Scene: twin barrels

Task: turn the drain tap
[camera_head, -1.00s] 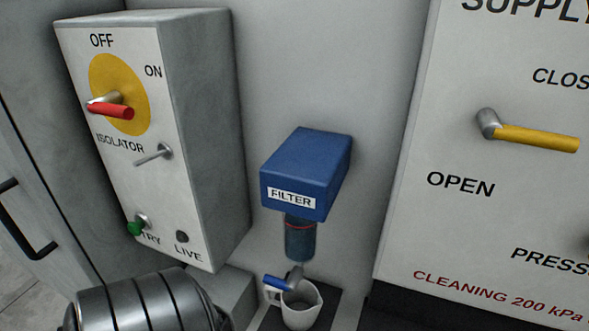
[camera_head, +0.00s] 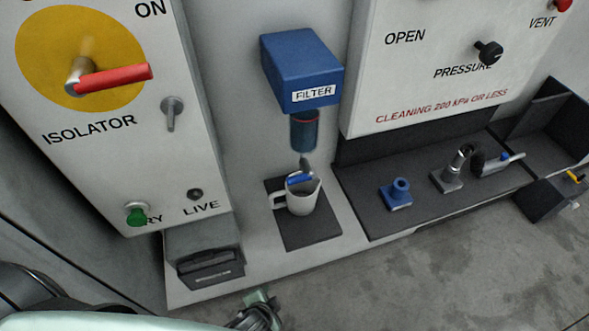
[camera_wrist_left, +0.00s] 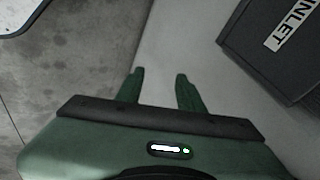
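The drain tap (camera_head: 301,179) has a blue lever on a grey stem. It sits under the dark blue clear bowl (camera_head: 304,132) of the blue filter box (camera_head: 301,75). A white mug (camera_head: 302,200) stands below it on a dark mat, and its rim overlaps the tap in view. My left gripper (camera_head: 258,299) is at the bottom edge of the head view, in front of and below the mug, apart from the tap. In the left wrist view its two green fingers (camera_wrist_left: 157,78) are spread with nothing between them. My right gripper is not in view.
The isolator box (camera_head: 105,110) with a red handle stands at left, above a dark inlet box (camera_head: 208,262) that also shows in the wrist view (camera_wrist_left: 285,45). The supply panel (camera_head: 420,70) is at right. A dark shelf (camera_head: 375,218) there holds several small fittings.

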